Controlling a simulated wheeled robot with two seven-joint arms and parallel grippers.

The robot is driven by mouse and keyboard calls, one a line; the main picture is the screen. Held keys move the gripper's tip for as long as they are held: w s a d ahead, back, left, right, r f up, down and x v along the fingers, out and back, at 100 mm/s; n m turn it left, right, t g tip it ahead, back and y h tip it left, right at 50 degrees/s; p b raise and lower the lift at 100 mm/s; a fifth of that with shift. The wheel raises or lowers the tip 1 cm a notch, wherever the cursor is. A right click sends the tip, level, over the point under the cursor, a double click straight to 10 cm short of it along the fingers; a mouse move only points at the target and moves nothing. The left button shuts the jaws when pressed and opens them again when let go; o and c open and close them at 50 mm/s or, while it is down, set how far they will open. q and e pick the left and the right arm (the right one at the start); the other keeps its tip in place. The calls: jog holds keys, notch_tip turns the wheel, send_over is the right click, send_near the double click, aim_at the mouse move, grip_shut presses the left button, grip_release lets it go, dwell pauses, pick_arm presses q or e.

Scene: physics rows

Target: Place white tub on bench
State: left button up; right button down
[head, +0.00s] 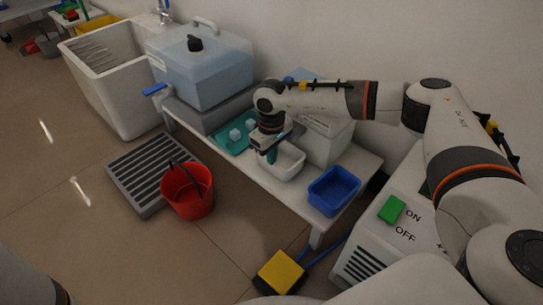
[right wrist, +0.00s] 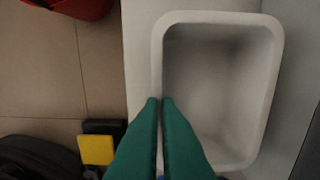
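The white tub (head: 290,166) is an open, empty rectangular box. In the head view it appears upright over the white bench (head: 318,222), between a teal tray and a blue tub; I cannot tell whether its base touches the bench. The gripper hides part of that wall. My left gripper is not in view.
The teal tray (head: 231,144) holds pale cubes. The blue tub (head: 334,190) stands at the bench's right end. A water container (head: 200,75) stands at the left. A red bucket (head: 187,195), floor grate (head: 140,178) and yellow block (head: 280,272) are on the floor in front.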

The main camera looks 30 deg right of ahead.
jog(key=c, duration=1.7)
grip_release()
jog(key=shift+f, duration=0.1)
